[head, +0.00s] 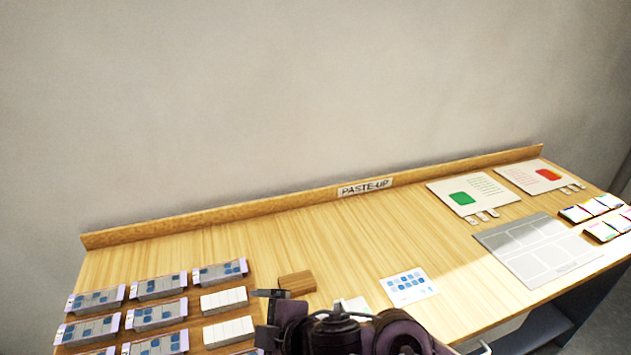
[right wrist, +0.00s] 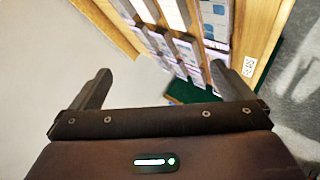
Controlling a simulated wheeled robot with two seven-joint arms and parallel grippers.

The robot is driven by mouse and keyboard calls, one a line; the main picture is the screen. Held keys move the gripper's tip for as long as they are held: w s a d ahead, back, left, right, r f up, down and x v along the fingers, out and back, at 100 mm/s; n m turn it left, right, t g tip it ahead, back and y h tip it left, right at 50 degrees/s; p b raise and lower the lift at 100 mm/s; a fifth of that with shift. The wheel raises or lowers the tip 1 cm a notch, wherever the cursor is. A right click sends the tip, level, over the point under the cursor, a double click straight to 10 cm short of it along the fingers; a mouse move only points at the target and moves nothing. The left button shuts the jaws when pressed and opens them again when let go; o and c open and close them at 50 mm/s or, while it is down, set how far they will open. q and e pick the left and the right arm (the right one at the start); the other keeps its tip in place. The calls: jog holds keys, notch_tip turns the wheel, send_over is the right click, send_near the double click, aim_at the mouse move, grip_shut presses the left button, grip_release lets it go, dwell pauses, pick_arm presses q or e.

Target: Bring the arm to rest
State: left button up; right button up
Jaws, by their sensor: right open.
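My right gripper (head: 266,316) is at the front of the table in the head view, its dark fingers pointing left towards the card trays. In the right wrist view the gripper (right wrist: 160,75) has its two fingers wide apart with nothing between them. Beyond the fingers, that view shows the trays, the table's edge and the floor. My right arm covers part of the table's front middle. My left gripper is not in view.
Several trays of blue-marked cards (head: 158,315) and white pieces (head: 224,299) fill the table's left. A small wooden block (head: 297,282) lies just beyond the gripper. A blue-dotted card (head: 408,287), a grey layout board (head: 537,250) and two printed sheets lie rightward. The back middle is clear.

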jog(key=d+m+t+h, duration=0.2)
jog(key=d+m+h, duration=0.2)
jog(key=d+m, duration=0.7)
jog(key=s+d+f+m+g+h, duration=0.2)
jog(key=s+d+f+m, duration=0.25)
jog(key=d, duration=0.45)
jog(key=s+d+f+m+g+h, duration=0.35)
jog(key=s+d, duration=0.25)
jog(key=d, duration=0.3)
notch_tip(320, 180, down, 31)
jog(key=s+n, duration=0.1)
jog(key=s, duration=0.2)
jog(key=s+d+f+g, duration=0.1)
jog(key=s+d+f, duration=0.1)
jog(key=s+f, duration=0.7)
jog(key=s+d+f+g, duration=0.1)
jog(key=s+f, duration=0.7)
jog(key=s, duration=0.2)
jog(key=shift+d+f, duration=0.4)
jog(key=shift+y, duration=0.25)
